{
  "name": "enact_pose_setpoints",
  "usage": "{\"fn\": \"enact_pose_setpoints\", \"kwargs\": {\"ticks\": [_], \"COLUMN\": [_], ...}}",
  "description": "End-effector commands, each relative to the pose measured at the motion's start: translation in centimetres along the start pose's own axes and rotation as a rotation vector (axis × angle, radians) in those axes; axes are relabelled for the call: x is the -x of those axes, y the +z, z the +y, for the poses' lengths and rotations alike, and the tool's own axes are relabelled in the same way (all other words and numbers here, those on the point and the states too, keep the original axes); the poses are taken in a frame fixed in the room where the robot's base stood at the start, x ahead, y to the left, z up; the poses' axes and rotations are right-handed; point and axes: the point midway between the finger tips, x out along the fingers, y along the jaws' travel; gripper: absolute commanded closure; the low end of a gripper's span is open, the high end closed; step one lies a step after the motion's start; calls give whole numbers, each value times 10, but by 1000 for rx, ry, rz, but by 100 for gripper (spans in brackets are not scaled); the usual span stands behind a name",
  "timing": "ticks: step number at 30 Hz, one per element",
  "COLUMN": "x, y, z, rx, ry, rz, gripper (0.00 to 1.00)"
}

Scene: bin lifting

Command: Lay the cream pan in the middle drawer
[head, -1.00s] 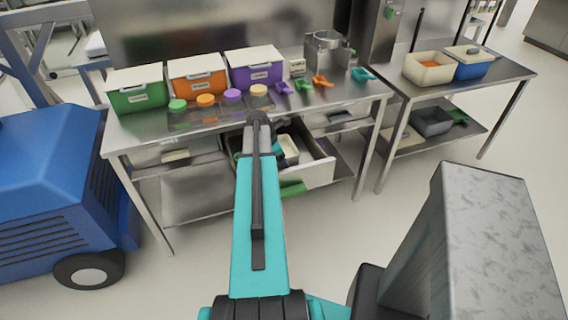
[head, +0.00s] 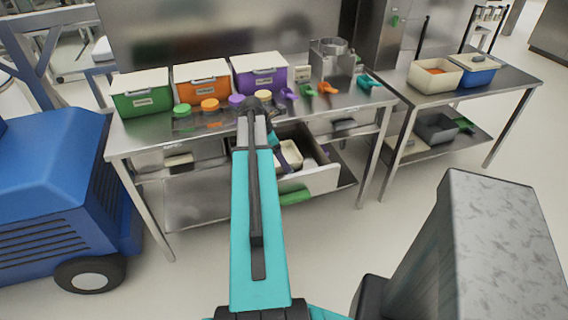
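The middle drawer (head: 318,180) under the main steel table is pulled open, with its pale front panel toward me. The cream pan (head: 291,154) shows inside the drawer's outline, partly hidden by my arm and wrist. I cannot tell whether it rests on the drawer floor. My gripper (head: 280,150) reaches down over the drawer at the pan's left side. Its fingers are too small and dark to tell whether they are open or shut, or whether they touch the pan.
Green (head: 141,103), orange (head: 203,94) and purple (head: 260,81) lidded bins stand on the table (head: 135,138), with small lids and scoops before them. A side table at right holds a cream bin (head: 432,83) and a blue bin (head: 476,76). A blue machine (head: 50,190) stands left.

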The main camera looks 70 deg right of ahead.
Motion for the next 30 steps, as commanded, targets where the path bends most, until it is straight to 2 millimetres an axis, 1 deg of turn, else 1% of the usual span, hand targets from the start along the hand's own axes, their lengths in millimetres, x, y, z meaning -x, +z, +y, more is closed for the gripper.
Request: {"fn": "enact_pose_setpoints", "kwargs": {"ticks": [1,6,12,17,30], "x": [6,26,40,44,44], "y": [0,0,0,0,0], "z": [1,1,0,0,0], "rx": [0,0,0,0,0], "ry": [3,3,2,1,1], "rz": [-1,-1,0,0,0], "gripper": [25,25,25,25,25]}}
